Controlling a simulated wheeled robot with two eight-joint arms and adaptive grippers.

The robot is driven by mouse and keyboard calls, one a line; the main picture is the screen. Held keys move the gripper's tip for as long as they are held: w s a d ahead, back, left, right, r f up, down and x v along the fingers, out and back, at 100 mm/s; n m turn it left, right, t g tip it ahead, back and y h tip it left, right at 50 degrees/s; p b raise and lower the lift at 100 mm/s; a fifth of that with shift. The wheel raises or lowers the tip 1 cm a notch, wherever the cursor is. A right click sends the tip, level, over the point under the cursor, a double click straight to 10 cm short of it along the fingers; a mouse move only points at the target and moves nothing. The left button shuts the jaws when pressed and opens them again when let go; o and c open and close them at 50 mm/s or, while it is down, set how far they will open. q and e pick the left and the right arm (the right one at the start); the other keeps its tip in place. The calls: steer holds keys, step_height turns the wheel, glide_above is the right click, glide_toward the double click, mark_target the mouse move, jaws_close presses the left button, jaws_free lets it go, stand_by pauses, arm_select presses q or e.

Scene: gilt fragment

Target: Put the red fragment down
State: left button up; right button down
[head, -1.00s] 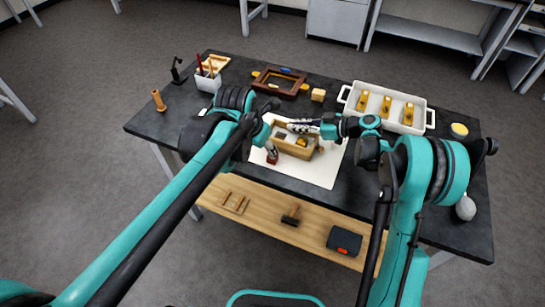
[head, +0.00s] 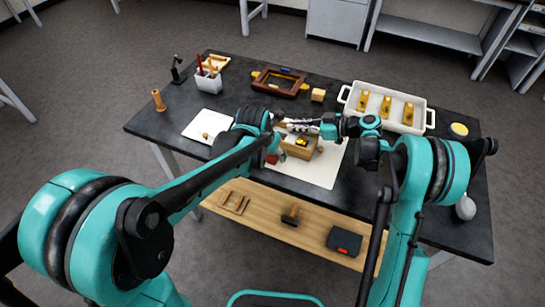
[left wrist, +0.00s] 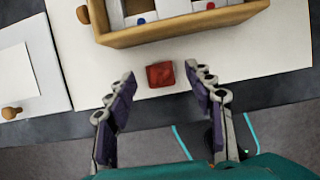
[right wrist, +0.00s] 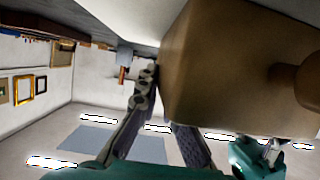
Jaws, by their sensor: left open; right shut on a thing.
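The red fragment (left wrist: 160,74) lies on the white mat (left wrist: 262,60), just in front of the wooden box (left wrist: 185,24). In the left wrist view my left gripper (left wrist: 161,80) is open, with one finger on each side of the fragment and gaps between. The fragment shows in the head view (head: 272,159) below my left wrist. My right gripper (right wrist: 165,105) is shut at the edge of the wooden box (right wrist: 225,75), which fills much of the right wrist view. The exact contact is partly hidden.
A white board (head: 208,126) with a small wooden knob lies left of the mat. A white tray (head: 349,96) with yellow pieces stands at the back right. A brown frame (head: 279,82) and a pen cup (head: 207,82) stand behind. The table's front edge is close to the fragment.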

arm_select(q)
steer(key=shift+w+f, duration=0.25)
steer(key=shift+f, duration=0.4)
steer(key=c, duration=1.2)
steer(key=shift+o, duration=0.2)
step_height(320, 180, up, 10)
steer(key=shift+f, duration=0.1)
steer(key=shift+w+d+r, duration=0.15)
steer(key=shift+w+r, duration=0.1)
steer(key=shift+w, duration=0.1)
steer(key=w+d+r, duration=0.2)
steer(key=w, duration=0.6)
glide_toward(280, 130)
steer(key=shift+w+d+f, duration=0.15)
steer(key=shift+d+f, duration=0.15)
steer(key=shift+f, duration=0.15)
steer(key=shift+w+d+f, duration=0.2)
steer(key=shift+d+f, duration=0.15)
steer(key=shift+f, duration=0.1)
step_height(280, 130, down, 4)
steer(key=shift+f, duration=0.1)
steer(key=shift+s+f, duration=0.15)
steer(key=shift+f, duration=0.15)
